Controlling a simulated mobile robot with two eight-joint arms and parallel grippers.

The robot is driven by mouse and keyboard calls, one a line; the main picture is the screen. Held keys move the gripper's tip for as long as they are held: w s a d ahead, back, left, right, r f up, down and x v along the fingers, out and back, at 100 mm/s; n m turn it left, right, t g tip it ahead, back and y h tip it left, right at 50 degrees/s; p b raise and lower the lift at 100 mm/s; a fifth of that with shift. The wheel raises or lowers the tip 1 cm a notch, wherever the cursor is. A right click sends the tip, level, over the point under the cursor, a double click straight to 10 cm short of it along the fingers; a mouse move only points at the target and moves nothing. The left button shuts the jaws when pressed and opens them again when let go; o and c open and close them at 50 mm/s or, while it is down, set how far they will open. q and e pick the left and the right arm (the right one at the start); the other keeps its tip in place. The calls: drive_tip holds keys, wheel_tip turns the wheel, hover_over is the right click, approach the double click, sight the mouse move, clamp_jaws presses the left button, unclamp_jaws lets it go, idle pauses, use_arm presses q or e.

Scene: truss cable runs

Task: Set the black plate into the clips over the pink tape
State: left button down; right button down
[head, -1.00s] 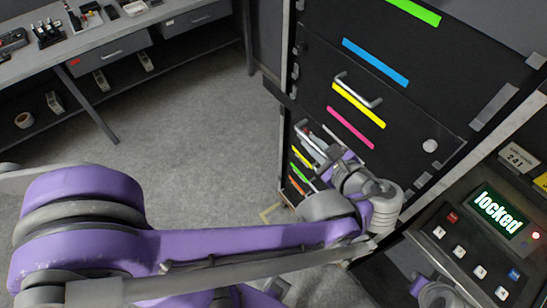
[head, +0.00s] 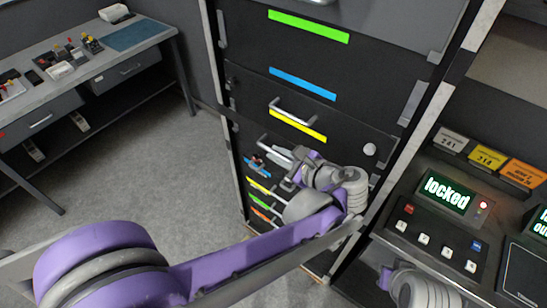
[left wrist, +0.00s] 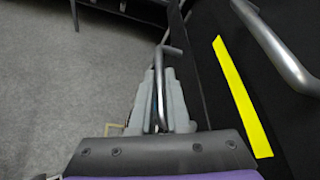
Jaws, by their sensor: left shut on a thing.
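My left gripper (head: 279,157) is shut on a metal bar handle (left wrist: 160,85) in front of the dark rack face, below the yellow tape (head: 298,126). In the left wrist view its two pale fingers (left wrist: 160,105) lie on either side of the bar. The black plate behind this handle blends with the dark rack, so I cannot make out its edges or whether it touches any clips. The pink tape does not show now. The yellow tape also shows in the left wrist view (left wrist: 243,97). My right gripper is not in view.
Green (head: 308,26) and blue (head: 302,84) tapes mark the rack higher up; small coloured tapes sit lower left. Another handle (head: 293,112) sticks out by the yellow tape. A console with a "locked" screen (head: 447,192) stands right, a workbench (head: 105,55) left. Open floor (head: 150,165) lies between.

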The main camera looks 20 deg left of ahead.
sight(289, 147)
use_arm(q)
drive_tip(key=shift+w+d+f, duration=0.1)
drive_tip(key=shift+w+d, duration=0.2)
drive_tip(key=shift+w, duration=0.5)
drive_tip(key=shift+w+d, duration=0.25)
drive_tip(key=shift+w, duration=0.5)
drive_tip(key=shift+w+d+f, duration=0.1)
drive_tip(key=shift+w+d, duration=0.2)
drive_tip(key=shift+w, duration=0.5)
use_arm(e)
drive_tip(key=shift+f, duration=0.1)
use_arm(q)
drive_tip(key=shift+r, duration=0.1)
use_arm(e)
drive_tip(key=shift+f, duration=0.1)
use_arm(q)
drive_tip(key=shift+w, duration=0.15)
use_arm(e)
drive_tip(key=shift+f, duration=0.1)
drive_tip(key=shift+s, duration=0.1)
